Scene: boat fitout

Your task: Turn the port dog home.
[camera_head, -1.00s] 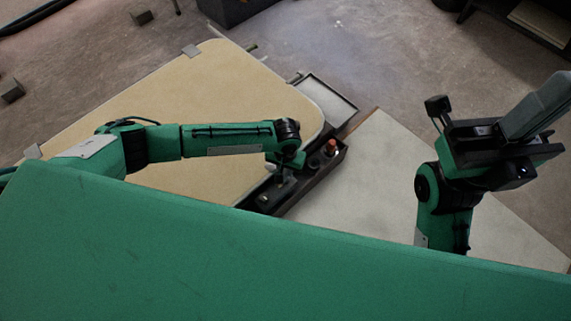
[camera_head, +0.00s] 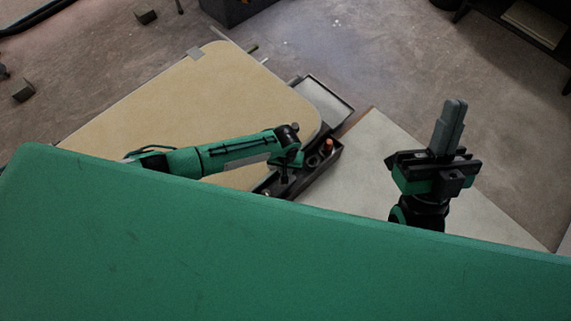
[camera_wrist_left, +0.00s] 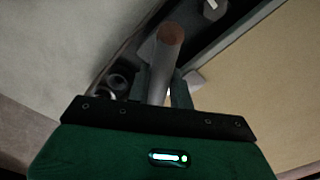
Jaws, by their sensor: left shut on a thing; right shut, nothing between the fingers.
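My left gripper (camera_head: 288,172) reaches down at the black trough beside the tan panel; its fingers are mostly hidden in the head view. In the left wrist view its fingers (camera_wrist_left: 168,92) are shut on a grey round bar with a brownish end (camera_wrist_left: 160,72). The bar looks like the handle of the port dog, but its pivot is hidden, so I cannot tell its angle to the home position. My right gripper (camera_head: 450,128) is shut and empty, fingers pointing up, above the pale panel on the right.
The black trough (camera_head: 333,162) holds an upright orange-topped piece (camera_head: 328,147). A shallow grey tray (camera_head: 325,97) lies beyond it. The tan panel (camera_head: 220,100) is at left, the pale panel (camera_head: 370,165) at right. The floor beyond is largely open.

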